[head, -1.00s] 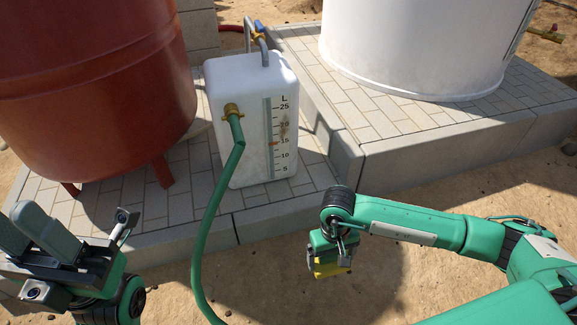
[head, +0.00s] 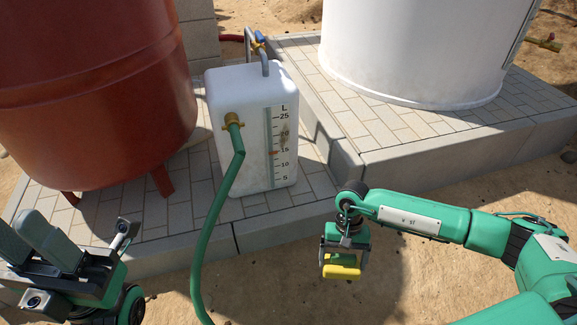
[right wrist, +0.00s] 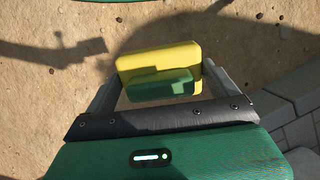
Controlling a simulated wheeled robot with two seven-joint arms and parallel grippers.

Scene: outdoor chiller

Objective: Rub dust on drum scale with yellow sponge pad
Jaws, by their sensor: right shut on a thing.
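A white drum (head: 250,140) with a level scale (head: 277,145) on its front right stands upright on the paved ledge. A brownish dust smear (head: 285,136) lies on the scale around the 15 to 20 marks. My right gripper (head: 343,255) hangs over the sand, in front of and to the right of the drum, apart from it. It is shut on the yellow sponge pad (head: 342,271), which also shows between the fingers in the right wrist view (right wrist: 158,61). My left gripper (head: 42,238) is at the lower left, its two fingers apart and empty.
A green hose (head: 219,200) runs from the brass tap on the drum down to the sand, left of my right gripper. A red tank (head: 95,90) stands left, a white tank (head: 415,45) behind right. The stone ledge (head: 280,228) edge lies between gripper and drum.

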